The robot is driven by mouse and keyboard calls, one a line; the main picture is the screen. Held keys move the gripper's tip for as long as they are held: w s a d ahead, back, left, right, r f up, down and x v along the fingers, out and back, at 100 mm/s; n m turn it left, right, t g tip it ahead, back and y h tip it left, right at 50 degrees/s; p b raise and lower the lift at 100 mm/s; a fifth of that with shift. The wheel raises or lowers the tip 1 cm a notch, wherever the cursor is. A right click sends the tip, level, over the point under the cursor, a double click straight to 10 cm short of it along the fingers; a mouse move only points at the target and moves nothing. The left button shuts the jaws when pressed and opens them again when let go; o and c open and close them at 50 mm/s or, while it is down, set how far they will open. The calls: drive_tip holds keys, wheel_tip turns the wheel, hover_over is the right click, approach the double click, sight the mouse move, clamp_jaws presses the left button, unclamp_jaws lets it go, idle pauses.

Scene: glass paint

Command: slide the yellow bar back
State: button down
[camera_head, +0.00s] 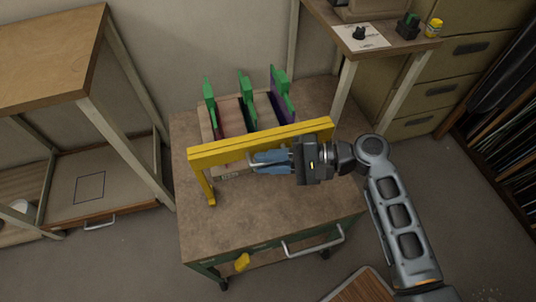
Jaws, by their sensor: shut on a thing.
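The yellow bar (229,151) spans the middle of the brown cart top (236,227), raised on a yellow leg at its left end. It runs from left up to the right, in front of a rack with several green-topped uprights (245,87). My gripper (256,162) comes in from the right, its blue fingers pointing left at the bar's front side. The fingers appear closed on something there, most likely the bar. The exact contact is hard to see, and my gripper and wrist hide part of the bar's right side.
A wooden table (48,60) stands at the left, with a lower shelf. A small table (385,42) at the upper right holds a paper, dark items and a yellow jar (433,28). Filing drawers (440,92) stand behind it. The cart's front top is clear.

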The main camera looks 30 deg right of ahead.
drive_tip(key=c, duration=1.4)
unclamp_jaws()
drive_tip(key=shift+s+a+f, duration=0.1)
drive_tip(key=shift+s, duration=0.2)
drive_tip(key=shift+c, duration=0.2)
drive_tip(key=shift+s+d, duration=0.1)
drive_tip(key=shift+d, duration=0.25)
drive_tip(key=v, duration=0.7)
drive_tip(key=shift+b, duration=0.3)
